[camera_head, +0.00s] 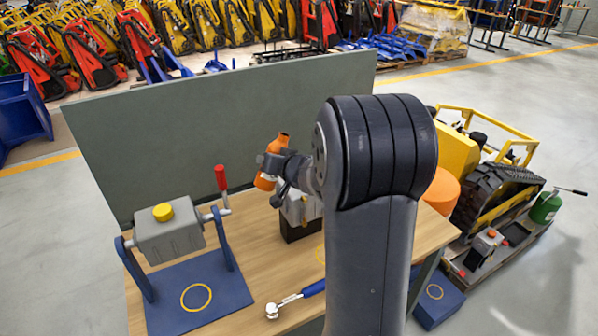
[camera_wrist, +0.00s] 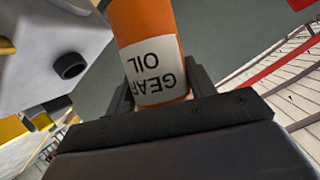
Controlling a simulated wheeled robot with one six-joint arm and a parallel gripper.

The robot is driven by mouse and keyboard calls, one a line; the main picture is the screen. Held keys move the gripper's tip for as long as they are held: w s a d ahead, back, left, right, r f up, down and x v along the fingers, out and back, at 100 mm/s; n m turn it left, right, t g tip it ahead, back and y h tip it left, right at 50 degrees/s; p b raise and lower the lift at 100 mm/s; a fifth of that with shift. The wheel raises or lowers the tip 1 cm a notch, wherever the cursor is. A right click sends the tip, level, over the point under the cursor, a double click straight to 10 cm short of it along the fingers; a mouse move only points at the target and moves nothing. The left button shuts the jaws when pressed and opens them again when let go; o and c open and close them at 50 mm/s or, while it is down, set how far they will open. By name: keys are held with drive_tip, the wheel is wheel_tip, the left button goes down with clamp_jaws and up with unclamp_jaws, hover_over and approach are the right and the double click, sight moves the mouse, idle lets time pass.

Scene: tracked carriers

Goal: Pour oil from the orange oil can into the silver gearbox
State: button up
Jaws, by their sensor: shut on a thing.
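The orange oil can (camera_head: 265,181) is in my gripper (camera_head: 272,165), raised above the workbench and leaning slightly. In the wrist view the can (camera_wrist: 147,25) stands between the two black fingers of my gripper (camera_wrist: 160,88), its white "GEAR OIL" label upside down. A silver box on a dark block, which looks like the gearbox (camera_head: 294,212), stands on the bench below and just right of the can, partly hidden by my arm. A pale housing with a black round fitting (camera_wrist: 69,65) fills the wrist view's left side. I cannot see any oil flowing.
A grey box with a yellow cap (camera_head: 165,238) hangs in a blue stand (camera_head: 215,298) with a red-handled lever (camera_head: 221,178). A blue-handled ratchet (camera_head: 290,299) lies at the bench's front. A green-grey panel (camera_head: 220,120) closes the back. A tracked carrier (camera_head: 495,195) stands right.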

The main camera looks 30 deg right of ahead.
drive_tip(key=shift+d+m+y+p, duration=0.5)
drive_tip(key=shift+m+p, duration=0.15)
drive_tip(key=shift+m, duration=0.15)
drive_tip(key=shift+a+f+m+y, duration=0.2)
drive_tip(key=shift+f+m+y, duration=0.1)
drive_tip(key=shift+y, duration=0.1)
drive_tip(key=shift+a+f+m+y+b, duration=0.35)
drive_tip(key=shift+m+y+b, duration=0.15)
drive_tip(key=shift+m+b, duration=0.35)
idle(1.2)
drive_tip(key=shift+a+f+m+t+y+b, duration=0.2)
drive_tip(key=shift+f+m+y+b, duration=0.3)
drive_tip(key=shift+b, duration=0.6)
drive_tip(key=shift+a+f+m+t+y+b, duration=0.25)
drive_tip(key=shift+m+b, duration=0.4)
drive_tip(key=shift+b, duration=0.45)
idle(1.6)
drive_tip(key=shift+d+f+p, duration=0.1)
drive_tip(key=shift+f+p, duration=0.1)
drive_tip(key=shift+p, duration=0.25)
idle(0.5)
